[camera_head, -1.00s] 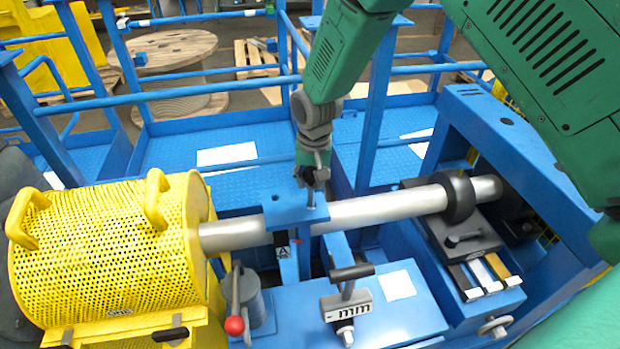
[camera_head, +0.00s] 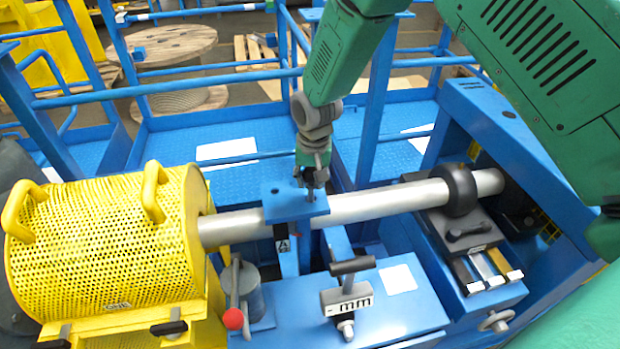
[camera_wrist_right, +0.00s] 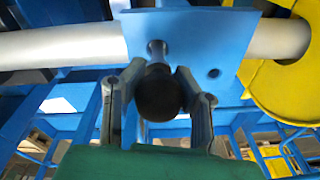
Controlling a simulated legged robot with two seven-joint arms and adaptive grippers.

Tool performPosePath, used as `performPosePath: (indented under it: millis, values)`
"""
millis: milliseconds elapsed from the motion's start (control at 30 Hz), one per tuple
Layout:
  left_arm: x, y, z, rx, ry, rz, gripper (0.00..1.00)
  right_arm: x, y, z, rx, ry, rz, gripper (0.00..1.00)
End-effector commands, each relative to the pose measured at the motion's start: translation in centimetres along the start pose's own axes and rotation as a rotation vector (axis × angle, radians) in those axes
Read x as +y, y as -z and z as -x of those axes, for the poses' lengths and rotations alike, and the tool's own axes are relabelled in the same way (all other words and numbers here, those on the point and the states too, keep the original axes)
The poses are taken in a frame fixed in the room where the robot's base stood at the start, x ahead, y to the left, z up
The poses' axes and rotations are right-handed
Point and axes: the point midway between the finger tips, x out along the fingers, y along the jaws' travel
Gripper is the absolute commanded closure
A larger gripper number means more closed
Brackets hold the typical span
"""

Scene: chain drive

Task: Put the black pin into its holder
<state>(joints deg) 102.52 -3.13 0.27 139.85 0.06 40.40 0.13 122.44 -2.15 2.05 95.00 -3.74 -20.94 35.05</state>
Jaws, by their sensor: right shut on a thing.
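The black pin (camera_wrist_right: 158,93) shows in the right wrist view as a round dark knob between the two fingers of my right gripper (camera_wrist_right: 160,108), which is shut on it. In the head view my right gripper (camera_head: 312,180) points down just above a blue plate (camera_head: 282,208) that crosses the silver shaft. This plate, seemingly the holder, also fills the top of the wrist view (camera_wrist_right: 195,35). A grey stem joins the knob toward a hole in the plate; how deep it sits is hidden. My left gripper is not in view.
The silver shaft (camera_head: 370,206) runs from the yellow perforated guard (camera_head: 110,250) to a black collar (camera_head: 461,190) at right. A T-handled clamp (camera_head: 347,297) and red-knobbed lever (camera_head: 233,318) stand in front. Blue rails (camera_head: 200,78) lie behind.

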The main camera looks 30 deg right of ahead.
Motion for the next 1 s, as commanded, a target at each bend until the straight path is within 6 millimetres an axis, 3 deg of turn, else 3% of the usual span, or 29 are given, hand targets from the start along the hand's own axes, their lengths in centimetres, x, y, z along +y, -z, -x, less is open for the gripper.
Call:
performPosePath:
  millis: [1000]
  values:
    - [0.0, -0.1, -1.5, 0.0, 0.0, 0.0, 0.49, 0.1, -0.2, -2.6, 0.001, 0.0, 0.0, 1.0]
